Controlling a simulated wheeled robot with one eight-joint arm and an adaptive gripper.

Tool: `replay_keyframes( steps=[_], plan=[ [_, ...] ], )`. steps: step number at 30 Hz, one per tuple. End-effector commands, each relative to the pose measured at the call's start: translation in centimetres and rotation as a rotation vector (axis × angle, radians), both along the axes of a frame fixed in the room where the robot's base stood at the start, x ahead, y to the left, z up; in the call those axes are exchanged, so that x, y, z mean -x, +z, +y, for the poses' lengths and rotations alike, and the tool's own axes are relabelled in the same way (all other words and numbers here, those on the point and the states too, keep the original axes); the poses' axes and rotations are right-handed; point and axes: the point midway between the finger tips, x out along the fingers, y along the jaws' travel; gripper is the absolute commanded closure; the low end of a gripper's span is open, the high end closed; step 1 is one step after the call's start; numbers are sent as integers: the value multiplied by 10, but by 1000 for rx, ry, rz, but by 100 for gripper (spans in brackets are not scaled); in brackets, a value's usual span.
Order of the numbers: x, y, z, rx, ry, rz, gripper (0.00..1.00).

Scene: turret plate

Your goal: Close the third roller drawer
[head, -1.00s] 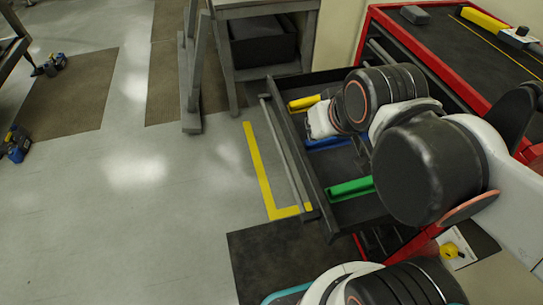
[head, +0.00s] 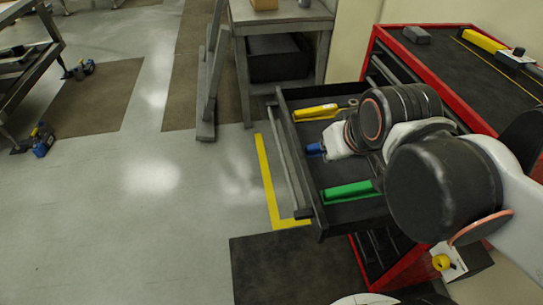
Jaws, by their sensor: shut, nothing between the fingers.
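A dark drawer (head: 345,215) of the red cabinet (head: 400,42) stands pulled out to the left, with a long bar handle (head: 287,160) along its front. I cannot tell from this view whether it is the third one. It holds a yellow tool (head: 316,113), a blue-handled tool (head: 315,149) and a green tool (head: 347,191). My arm reaches over the drawer from the right, and its white far section lies above the tools. The arm covers the right part of the drawer. My gripper's fingers do not show.
Grey floor with a yellow line (head: 266,180) lies clear left of the drawer. A grey workbench (head: 240,70) stands behind it. A yellow and grey tool (head: 484,41) lies on the cabinet top. A small yellow knob (head: 441,262) shows below my arm.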

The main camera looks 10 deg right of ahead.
Motion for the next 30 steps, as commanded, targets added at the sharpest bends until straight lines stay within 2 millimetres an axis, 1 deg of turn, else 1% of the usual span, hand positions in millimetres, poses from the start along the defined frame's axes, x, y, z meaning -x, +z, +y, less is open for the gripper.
replay_keyframes(
  steps=[10,13,17,23,30],
  plan=[
    [-27,9,9,86,138,65,100],
    [-40,11,13,125,203,96,100],
    [-64,12,22,189,319,148,100],
    [-101,3,38,288,512,232,100],
    [-142,-21,61,394,750,334,100]
  ],
)
